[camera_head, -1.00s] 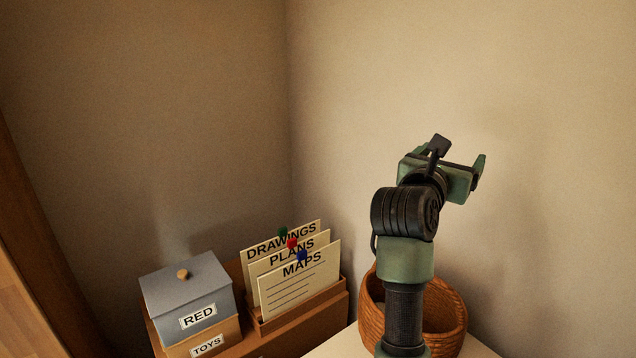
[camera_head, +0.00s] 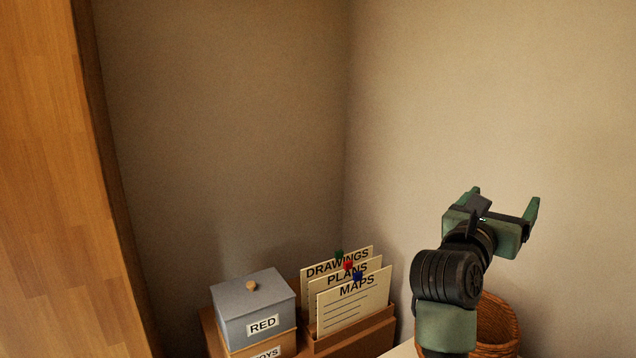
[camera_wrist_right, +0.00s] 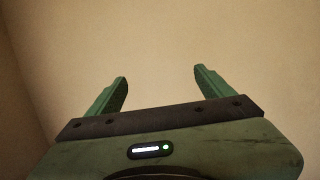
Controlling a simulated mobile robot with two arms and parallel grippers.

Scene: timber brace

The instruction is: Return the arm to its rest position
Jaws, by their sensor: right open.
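My right gripper (camera_head: 506,200) is raised in front of the plain wall at the right of the head view. Its two green fingers are apart with nothing between them. In the right wrist view the open gripper (camera_wrist_right: 160,82) faces bare wall. My right arm comes up from the bottom edge and partly covers a wicker basket. My left gripper is not in view.
The wicker basket (camera_head: 502,328) stands behind my arm. A grey lidded box marked RED (camera_head: 250,310) sits on a TOYS box (camera_head: 268,351). A wooden holder (camera_head: 352,338) carries DRAWINGS, PLANS and MAPS cards (camera_head: 352,303). A wooden panel (camera_head: 50,180) stands at the left.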

